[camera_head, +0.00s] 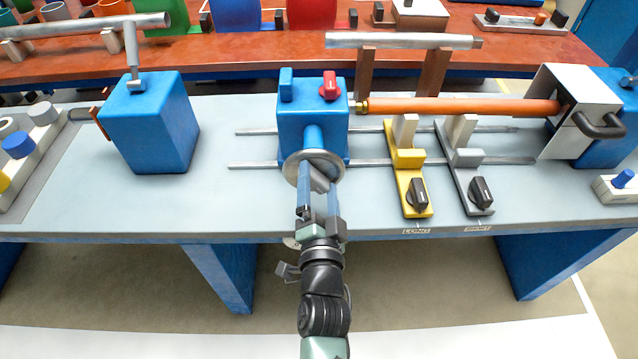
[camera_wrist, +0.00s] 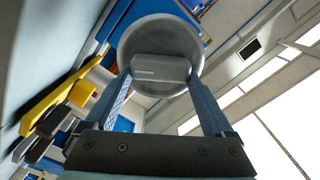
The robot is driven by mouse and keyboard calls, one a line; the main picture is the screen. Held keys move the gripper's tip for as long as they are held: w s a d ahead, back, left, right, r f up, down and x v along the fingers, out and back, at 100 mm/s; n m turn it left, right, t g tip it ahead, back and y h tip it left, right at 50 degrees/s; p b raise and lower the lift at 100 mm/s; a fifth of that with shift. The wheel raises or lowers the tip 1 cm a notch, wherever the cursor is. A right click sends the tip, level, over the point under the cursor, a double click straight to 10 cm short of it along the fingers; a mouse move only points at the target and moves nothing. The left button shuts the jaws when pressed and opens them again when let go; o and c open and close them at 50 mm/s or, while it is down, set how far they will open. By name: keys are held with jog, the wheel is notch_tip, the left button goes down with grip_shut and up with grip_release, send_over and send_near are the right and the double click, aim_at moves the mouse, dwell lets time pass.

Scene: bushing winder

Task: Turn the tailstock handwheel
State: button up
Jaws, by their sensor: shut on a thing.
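The tailstock is a blue block (camera_head: 312,114) on two rails, with a red knob (camera_head: 329,87) on top. Its grey round handwheel (camera_head: 291,169) faces the front of the table. My gripper (camera_head: 318,188) reaches the wheel from the front, its blue fingers on either side of the wheel's grey crossbar. In the wrist view the wheel (camera_wrist: 150,32) fills the upper middle, and the crossbar (camera_wrist: 160,70) sits between the fingertips of my gripper (camera_wrist: 160,82). My gripper is shut on the handwheel. The gripper hides part of the wheel in the head view.
Right of the tailstock stand a yellow stop (camera_head: 410,180) and a grey stop (camera_head: 466,180) with black knobs. A copper-coloured rod (camera_head: 460,107) runs from the tailstock to the metal headstock (camera_head: 575,85). A blue box (camera_head: 150,125) stands to the left, with clear tabletop between.

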jog(key=o, duration=1.1)
jog(key=shift+s, duration=0.1)
jog(key=s+b, duration=0.1)
jog(key=s, duration=1.2)
jog(key=shift+w+r, duration=0.1)
jog(key=shift+w, duration=0.05)
jog(key=w+a+r+n+t+y, duration=0.1)
jog(key=w+r+n+t, duration=0.2)
jog(key=r, duration=1.1)
jog(key=w+a+r+n+t+y, duration=0.15)
jog(key=w+r+n, duration=0.25)
jog(key=r, duration=1.1)
jog(key=s+r+n+t+p, duration=0.1)
jog(key=s+r+p, duration=0.2)
jog(key=r, duration=0.8)
jog(key=s+d+r+n+t+h+p, duration=0.1)
jog(key=r+p, duration=0.4)
jog(key=r, duration=0.7)
jog(key=s+r+n+t+h+p, duration=0.1)
jog(key=s+r+t+p, duration=0.2)
jog(key=r, duration=0.8)
jog(key=shift+s+d+r+n+h+p, duration=0.1)
jog(key=shift+s+r+n+h+p, duration=0.1)
jog(key=shift+s+p, duration=0.35)
jog(key=shift+s+d+r+n+h+p, duration=0.1)
jog(key=shift+s+r+p, duration=0.05)
jog(key=shift+s+p, duration=0.3)
